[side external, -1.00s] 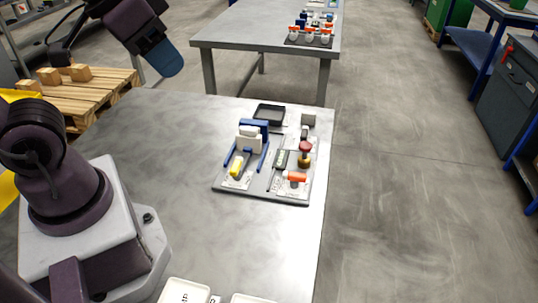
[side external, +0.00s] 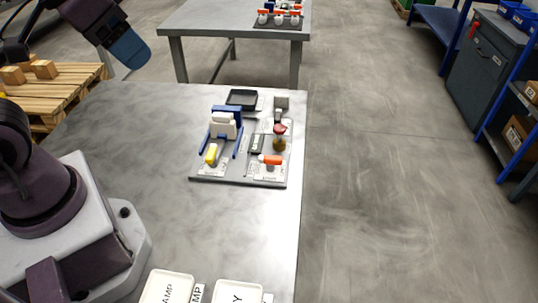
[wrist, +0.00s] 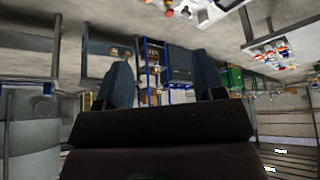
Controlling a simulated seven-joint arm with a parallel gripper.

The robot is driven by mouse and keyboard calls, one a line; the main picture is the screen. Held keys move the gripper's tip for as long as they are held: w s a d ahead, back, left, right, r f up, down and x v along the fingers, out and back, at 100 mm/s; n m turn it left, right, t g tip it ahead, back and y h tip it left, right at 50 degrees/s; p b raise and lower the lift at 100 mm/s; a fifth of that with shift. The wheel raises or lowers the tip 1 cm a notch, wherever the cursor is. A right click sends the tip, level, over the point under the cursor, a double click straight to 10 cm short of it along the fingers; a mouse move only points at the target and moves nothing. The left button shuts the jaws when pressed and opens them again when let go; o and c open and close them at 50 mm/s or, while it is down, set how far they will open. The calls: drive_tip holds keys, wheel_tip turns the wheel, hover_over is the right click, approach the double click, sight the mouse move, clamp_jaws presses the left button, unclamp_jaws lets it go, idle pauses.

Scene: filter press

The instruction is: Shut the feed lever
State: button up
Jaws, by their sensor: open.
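The filter press board (side external: 198,176) lies on the grey table. It carries an orange-red handle (side external: 270,160) at its front right and a yellow handle (side external: 211,154) at its front left. A red knob on a brass valve (side external: 279,135) stands behind the orange-red one. I cannot tell for sure which handle is the feed lever, nor its exact angle. My gripper (side external: 130,50) is in the air at the upper left, well away from the board, touching nothing. In the wrist view its two blue fingers (wrist: 162,82) are apart with nothing between them.
A white and blue press block (side external: 223,125) stands on the board, with a black tray (side external: 242,98) behind it. Labelled white trays (side external: 237,293) lie at the table's front edge. The table left of the board is clear. Another table (side external: 205,22) stands behind.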

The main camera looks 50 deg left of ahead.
drive_tip(key=o, duration=0.3)
drive_tip(key=shift+w+f+g, duration=0.3)
drive_tip(key=shift+f+g, duration=0.05)
drive_tip(key=shift+f, duration=0.2)
drive_tip(key=shift+w+f+g, duration=0.25)
drive_tip(key=shift+f+g, duration=0.1)
drive_tip(key=shift+f, duration=0.15)
drive_tip(key=n+g, duration=0.4)
drive_tip(key=n, duration=0.5)
approach(271, 157)
wheel_tip(271, 157, down, 9)
drive_tip(key=shift+w+f, duration=0.1)
drive_tip(key=c, duration=0.9)
